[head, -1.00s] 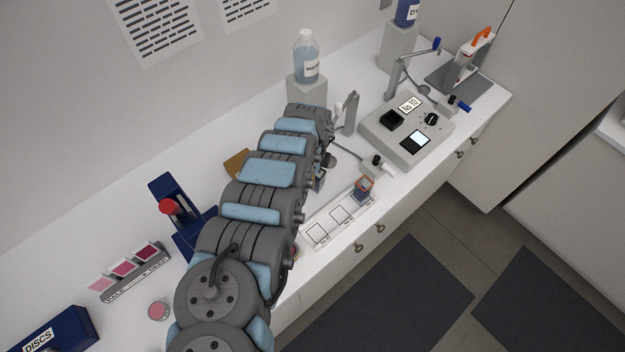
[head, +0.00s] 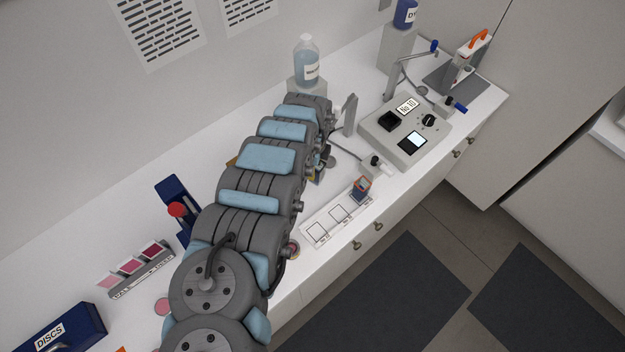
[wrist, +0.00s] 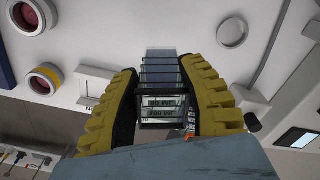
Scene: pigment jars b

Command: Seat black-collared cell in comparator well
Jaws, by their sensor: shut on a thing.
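My gripper (wrist: 168,105) is shut on a dark-framed, clear-sided cell (wrist: 163,68), which sits between the yellow fingers in the wrist view. Pale lettered strips show at the cell's lower part, too blurred to read surely. In the head view my arm hides most of the gripper and the held cell. The comparator (head: 432,146) is a grey box with a black square well (head: 391,121), a knob, a small screen and a "No 10" label. It stands to the right of my gripper, apart from it. Nothing visible stands up out of the well.
A white strip with outlined places (head: 318,233) lies near the front edge, with an orange-topped blue cell (head: 361,189) at its right end. A small block with a black knob (head: 374,164) stands between strip and comparator. A clear bottle (head: 306,66) stands on a pedestal behind.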

